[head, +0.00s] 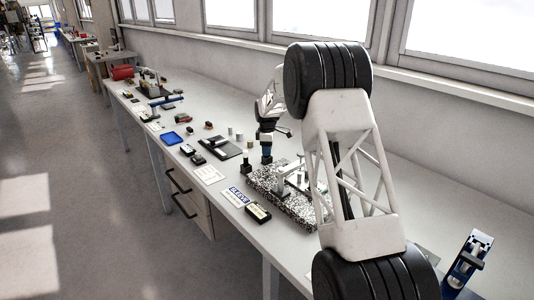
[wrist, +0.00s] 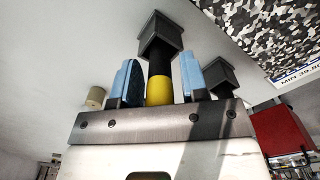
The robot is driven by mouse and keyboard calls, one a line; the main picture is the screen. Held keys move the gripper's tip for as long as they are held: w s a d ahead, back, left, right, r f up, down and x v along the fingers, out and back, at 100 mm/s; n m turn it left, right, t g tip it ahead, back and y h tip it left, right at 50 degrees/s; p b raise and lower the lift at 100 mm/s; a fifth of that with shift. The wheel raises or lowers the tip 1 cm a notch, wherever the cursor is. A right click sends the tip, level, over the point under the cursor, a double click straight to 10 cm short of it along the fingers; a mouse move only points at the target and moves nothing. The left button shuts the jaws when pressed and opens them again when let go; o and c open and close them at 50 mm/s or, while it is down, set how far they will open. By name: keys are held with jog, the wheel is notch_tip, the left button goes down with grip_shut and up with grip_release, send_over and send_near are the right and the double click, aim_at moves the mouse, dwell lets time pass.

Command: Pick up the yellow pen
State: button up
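The yellow pen (wrist: 159,91) shows in the wrist view as a yellow end with a black shaft beyond it. The shaft runs to a black square holder (wrist: 160,38). My gripper (wrist: 160,82) has its two blue fingers on either side of the pen, with a narrow gap visible on each side, so it looks open. In the head view my gripper (head: 267,152) points down over the bench, and I cannot make out the yellow pen there.
A second black holder (wrist: 221,76) stands beyond the right finger. A speckled block (head: 285,193) lies close to my gripper. A black plate (head: 221,146), a blue tray (head: 172,138) and small cylinders (head: 239,137) are on the bench (head: 207,89). Its back strip is clear.

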grip_shut()
jog(key=shift+r, duration=0.15)
jog(key=shift+r, duration=4.85)
jog(key=s+d+r, duration=0.2)
jog(key=s+d, duration=0.2)
jog(key=s, duration=0.2)
jog(key=s+d+r, duration=0.3)
jog(key=s+d, duration=0.1)
jog(key=s, duration=0.3)
jog(key=shift+s+d+r, duration=0.25)
jog(key=shift+r, duration=0.05)
